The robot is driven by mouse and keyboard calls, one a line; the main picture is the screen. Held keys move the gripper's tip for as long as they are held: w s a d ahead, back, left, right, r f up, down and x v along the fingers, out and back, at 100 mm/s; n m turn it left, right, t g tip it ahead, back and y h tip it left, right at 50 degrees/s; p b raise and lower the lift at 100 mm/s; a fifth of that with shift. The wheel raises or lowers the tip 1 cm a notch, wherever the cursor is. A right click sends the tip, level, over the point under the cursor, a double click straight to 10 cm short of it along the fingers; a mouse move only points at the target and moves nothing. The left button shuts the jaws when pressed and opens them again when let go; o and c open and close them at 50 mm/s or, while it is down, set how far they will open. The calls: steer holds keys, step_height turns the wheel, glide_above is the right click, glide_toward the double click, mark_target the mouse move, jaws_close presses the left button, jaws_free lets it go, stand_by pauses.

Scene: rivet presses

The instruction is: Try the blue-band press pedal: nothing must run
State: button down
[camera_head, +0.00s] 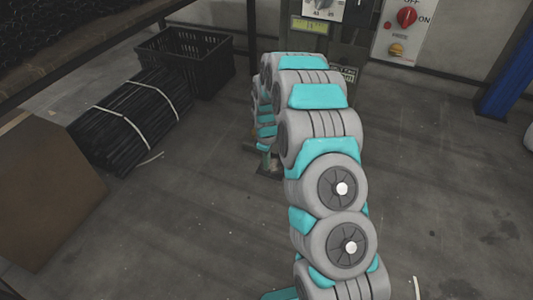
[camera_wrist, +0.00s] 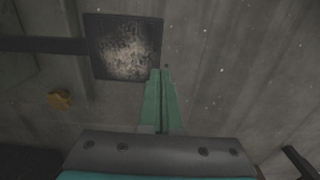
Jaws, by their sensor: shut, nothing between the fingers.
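The pedal (camera_wrist: 123,47) is a dark square plate with a pale worn patch, on a dark bar running left, in the wrist view. My gripper (camera_wrist: 161,72) is shut and empty; its green fingertips overlap the plate's lower right edge in the picture. I cannot tell whether they touch it. In the head view my gripper (camera_head: 264,150) points down beside the pedal (camera_head: 272,168), which is mostly hidden by my arm. The press (camera_head: 346,52) stands behind, with a lit display (camera_head: 310,26) and a dial. No blue band is visible on it.
A panel with a red switch (camera_head: 407,17) and a yellow button (camera_head: 397,50) is at the back right. A black crate (camera_head: 188,58), bundled rods (camera_head: 125,118) and a brown box (camera_head: 45,190) lie left. A blue post (camera_head: 510,85) stands right. The floor at right is mostly clear.

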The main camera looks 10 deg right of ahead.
steer(key=shift+f, duration=2.4)
step_height(320, 180, down, 9)
steer(key=t+b, duration=0.1)
steer(key=shift+s+r+h, duration=0.15)
steer(key=shift+s+h, duration=0.25)
steer(key=shift+s, duration=0.15)
steer(key=p, duration=0.2)
glide_toward(267, 175)
steer(key=shift+s+a, duration=0.6)
steer(key=shift+s, duration=0.15)
